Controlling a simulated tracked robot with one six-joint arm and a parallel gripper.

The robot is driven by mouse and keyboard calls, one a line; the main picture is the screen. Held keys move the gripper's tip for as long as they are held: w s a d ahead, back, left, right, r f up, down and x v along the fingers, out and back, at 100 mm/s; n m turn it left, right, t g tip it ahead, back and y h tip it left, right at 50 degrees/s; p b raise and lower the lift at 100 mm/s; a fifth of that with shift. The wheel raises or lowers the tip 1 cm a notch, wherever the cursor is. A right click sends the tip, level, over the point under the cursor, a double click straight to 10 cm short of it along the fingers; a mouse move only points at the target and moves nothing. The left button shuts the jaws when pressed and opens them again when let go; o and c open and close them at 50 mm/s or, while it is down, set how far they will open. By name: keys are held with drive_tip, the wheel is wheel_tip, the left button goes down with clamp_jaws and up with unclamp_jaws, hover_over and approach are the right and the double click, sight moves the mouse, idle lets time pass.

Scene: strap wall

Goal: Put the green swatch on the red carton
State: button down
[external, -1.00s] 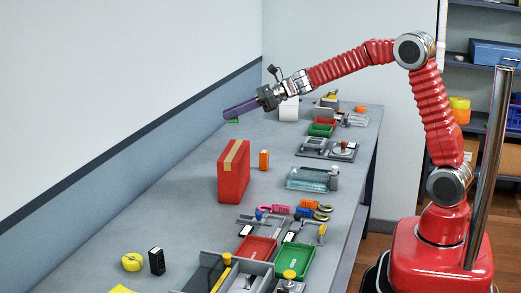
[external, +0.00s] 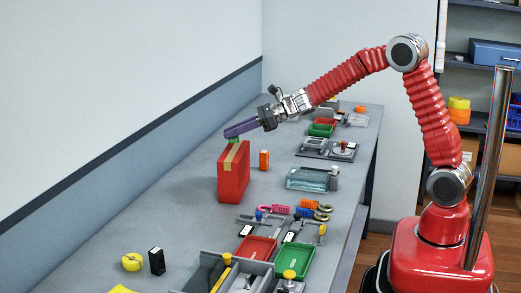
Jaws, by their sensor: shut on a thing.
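The red carton (external: 233,178) stands upright on the bench and has a tan tape strip over its top and front. My gripper (external: 232,132) reaches in from the right, with its long purple fingers just above the carton's top. The green swatch (external: 233,140) shows as a small green patch under the fingertips, held in the shut jaws. It is at the carton's top edge; I cannot tell whether it touches the carton. Most of the swatch is hidden by the fingers.
A small orange box (external: 264,160) stands close to the carton's right. A clear tray (external: 307,180), tools, and green (external: 295,262) and red trays lie to the right and front. The bench left of the carton is clear. The wall rises along the left.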

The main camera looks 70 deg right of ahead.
sight(234, 150)
drive_tip(key=shift+f, duration=0.15)
drive_tip(key=shift+f, duration=1.75)
drive_tip(key=c, duration=1.7)
unclamp_jaws()
drive_tip(key=shift+f, duration=0.1)
drive_tip(key=v, duration=1.2)
